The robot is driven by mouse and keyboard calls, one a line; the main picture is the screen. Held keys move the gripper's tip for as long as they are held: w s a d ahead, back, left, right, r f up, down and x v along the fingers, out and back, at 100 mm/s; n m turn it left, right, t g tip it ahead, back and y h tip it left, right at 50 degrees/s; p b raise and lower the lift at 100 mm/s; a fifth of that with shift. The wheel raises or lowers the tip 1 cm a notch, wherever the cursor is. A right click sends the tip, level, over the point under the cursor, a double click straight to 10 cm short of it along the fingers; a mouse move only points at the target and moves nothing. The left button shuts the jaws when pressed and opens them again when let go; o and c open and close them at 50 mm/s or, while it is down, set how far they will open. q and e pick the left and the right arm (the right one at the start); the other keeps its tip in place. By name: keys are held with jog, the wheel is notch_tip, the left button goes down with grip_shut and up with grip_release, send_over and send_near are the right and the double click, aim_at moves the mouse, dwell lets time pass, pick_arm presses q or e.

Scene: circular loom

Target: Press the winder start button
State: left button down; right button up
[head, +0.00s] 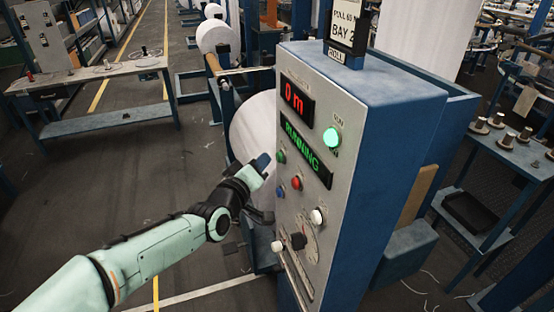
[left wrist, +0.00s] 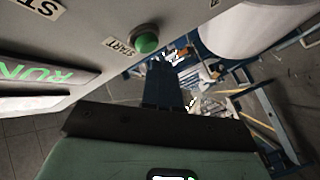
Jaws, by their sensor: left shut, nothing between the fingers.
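The winder's control panel (head: 306,120) stands right of centre in the head view. Its green start button (head: 282,156) sits below the displays, near the panel's left edge. In the left wrist view the start button (left wrist: 146,42) shows as a green dome beside a START label. My left gripper (head: 262,161) is shut and empty, its dark fingertips just left of the button with a small gap. In the left wrist view its fingers (left wrist: 161,80) point toward the panel beside the button. The lower display (head: 305,151) reads RUNNING, and the green run lamp (head: 332,138) is lit.
A red button (head: 296,183), a blue button (head: 280,191), a white button (head: 318,216) and a dark knob (head: 298,241) are lower on the panel. A white roll (head: 253,130) is behind my gripper. A workbench (head: 100,120) stands far left.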

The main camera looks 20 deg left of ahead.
pick_arm(q)
jog(key=shift+s+a+b, duration=0.55)
jog(key=shift+s+a, duration=0.25)
jog(key=shift+a, duration=0.25)
jog(key=shift+s+a+b, duration=0.55)
jog(key=shift+s+a, duration=0.2)
jog(key=shift+a, duration=0.25)
pick_arm(e)
jog(key=shift+s+f, duration=0.15)
jog(key=shift+f, duration=1)
